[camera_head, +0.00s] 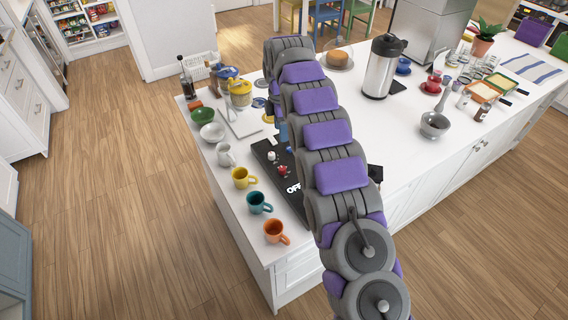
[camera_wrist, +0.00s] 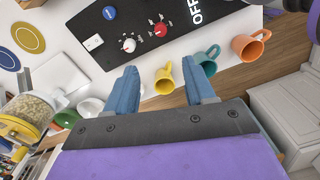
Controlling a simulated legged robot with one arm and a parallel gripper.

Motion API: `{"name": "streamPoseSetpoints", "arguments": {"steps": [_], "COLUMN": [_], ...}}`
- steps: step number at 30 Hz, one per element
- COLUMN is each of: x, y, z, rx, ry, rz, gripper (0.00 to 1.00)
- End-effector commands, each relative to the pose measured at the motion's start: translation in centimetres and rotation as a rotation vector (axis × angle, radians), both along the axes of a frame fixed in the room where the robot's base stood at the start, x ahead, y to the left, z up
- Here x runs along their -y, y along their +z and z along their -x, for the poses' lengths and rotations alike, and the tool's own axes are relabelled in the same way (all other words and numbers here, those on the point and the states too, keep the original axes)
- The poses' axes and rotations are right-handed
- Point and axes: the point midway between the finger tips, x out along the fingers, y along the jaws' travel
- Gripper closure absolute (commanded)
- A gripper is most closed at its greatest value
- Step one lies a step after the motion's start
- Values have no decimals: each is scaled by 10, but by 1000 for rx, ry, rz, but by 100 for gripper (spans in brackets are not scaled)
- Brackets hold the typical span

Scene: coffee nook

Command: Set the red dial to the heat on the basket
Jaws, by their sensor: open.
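The red dial (camera_wrist: 160,30) sits on a black panel (camera_wrist: 110,70) in the wrist view, with small marks around it too fine to read. A white dial (camera_wrist: 128,45) is beside it. In the head view the red dial (camera_head: 283,170) shows left of my arm, near the word OFF. My gripper (camera_wrist: 160,68) is open and empty, its two blue fingers apart and short of the red dial in the picture; I see no contact. In the head view my arm mostly hides it. A white wire basket (camera_head: 196,69) stands at the counter's far left; no heat label on it is readable.
A blue knob (camera_wrist: 109,12) and a white switch (camera_wrist: 93,43) are also on the panel. Yellow (camera_head: 243,178), teal (camera_head: 258,203) and orange (camera_head: 275,232) mugs line the counter's left edge. Jars (camera_head: 240,93) and a white board (camera_head: 238,124) stand behind. A steel flask (camera_head: 380,75) is right.

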Motion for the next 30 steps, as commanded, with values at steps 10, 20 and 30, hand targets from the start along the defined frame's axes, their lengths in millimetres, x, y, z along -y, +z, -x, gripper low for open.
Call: {"name": "streamPoseSetpoints", "arguments": {"steps": [10, 20, 30], "x": [1, 0, 2], "y": [-41, -107, -161], "z": [2, 3, 6], "rx": [-4, 0, -2], "ry": [2, 1, 0], "rz": [-1, 1, 0], "gripper": [46, 46, 46]}}
